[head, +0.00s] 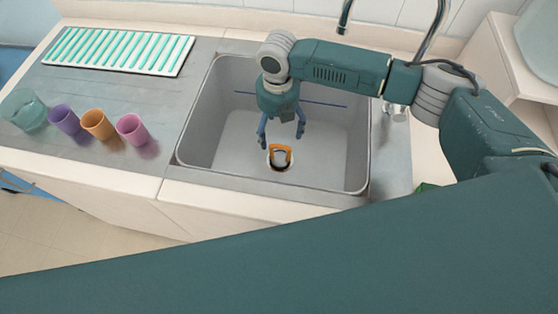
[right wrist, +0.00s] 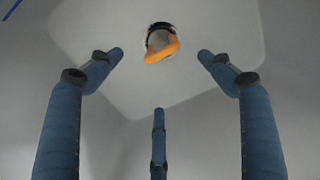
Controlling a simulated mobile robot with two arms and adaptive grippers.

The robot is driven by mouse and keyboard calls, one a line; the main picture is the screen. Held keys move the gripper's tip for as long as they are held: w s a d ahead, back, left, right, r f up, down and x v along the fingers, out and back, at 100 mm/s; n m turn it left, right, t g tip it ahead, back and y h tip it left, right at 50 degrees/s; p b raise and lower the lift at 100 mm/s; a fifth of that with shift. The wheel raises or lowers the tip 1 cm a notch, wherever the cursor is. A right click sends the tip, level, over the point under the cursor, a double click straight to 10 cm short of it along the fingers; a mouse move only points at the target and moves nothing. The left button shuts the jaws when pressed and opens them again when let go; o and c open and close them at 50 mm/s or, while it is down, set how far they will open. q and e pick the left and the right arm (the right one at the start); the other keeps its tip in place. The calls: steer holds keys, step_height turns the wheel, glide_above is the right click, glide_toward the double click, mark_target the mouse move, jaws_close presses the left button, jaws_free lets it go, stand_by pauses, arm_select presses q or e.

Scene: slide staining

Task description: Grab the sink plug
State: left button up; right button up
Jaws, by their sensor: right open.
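The sink plug (head: 280,156) sits at the bottom of the sink basin, over the dark drain, with an orange ring-shaped handle standing up. It also shows in the right wrist view (right wrist: 161,47), ahead of the fingertips. My right gripper (head: 281,133) is open and empty, pointing down inside the basin just above the plug. In the right wrist view its blue fingers (right wrist: 160,65) are spread wide, with the orange handle apart from them, between the two upper fingertips. My left gripper is not in view.
The grey sink basin (head: 190,135) has walls close around my right gripper. A faucet (head: 430,45) stands behind. On the left counter are a teal cup (head: 25,110), a purple cup (head: 64,119), an orange cup (head: 98,124), a pink cup (head: 132,129) and a striped rack (head: 120,50).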

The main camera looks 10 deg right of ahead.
steer(key=b, duration=0.3)
glide_above(280, 158)
steer(key=f, duration=0.5)
steer(key=shift+a, duration=0.35)
step_height(280, 158, down, 5)
steer(key=shift+s+f+p, duration=0.1)
steer(key=shift+p, duration=0.2)
steer(key=f, duration=0.5)
steer(key=shift+d+f+p, duration=0.25)
steer(key=shift+d+p, duration=0.05)
steer(key=shift+p, duration=0.1)
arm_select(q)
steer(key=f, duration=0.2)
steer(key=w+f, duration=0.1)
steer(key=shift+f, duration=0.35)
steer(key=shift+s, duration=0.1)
arm_select(e)
steer(key=c, duration=1.5)
steer(key=shift+o, duration=0.2)
steer(key=shift+r, duration=0.15)
